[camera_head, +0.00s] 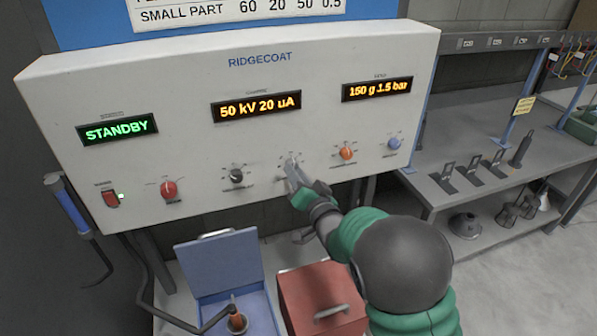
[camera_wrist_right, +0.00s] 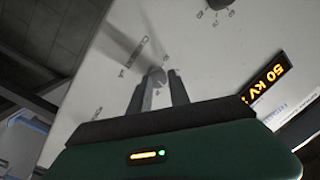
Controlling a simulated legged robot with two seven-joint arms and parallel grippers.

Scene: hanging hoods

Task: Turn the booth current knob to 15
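The RIDGECOAT control panel (camera_head: 215,75) has a row of knobs along its lower front. Its middle display (camera_head: 257,107) reads 50 kV 20 uA. In the right wrist view the two fingers (camera_wrist_right: 161,84) stand apart on either side of the knob (camera_wrist_right: 157,75), with a thin gap by the right finger. My left gripper is out of view.
Neighbouring knobs are close: black (camera_head: 236,175) to the left, orange (camera_head: 346,153) to the right, then blue (camera_head: 394,144). A red knob (camera_head: 168,189) and red switch (camera_head: 111,198) are farther left. An open blue box (camera_head: 222,265) and red box (camera_head: 318,285) stand below.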

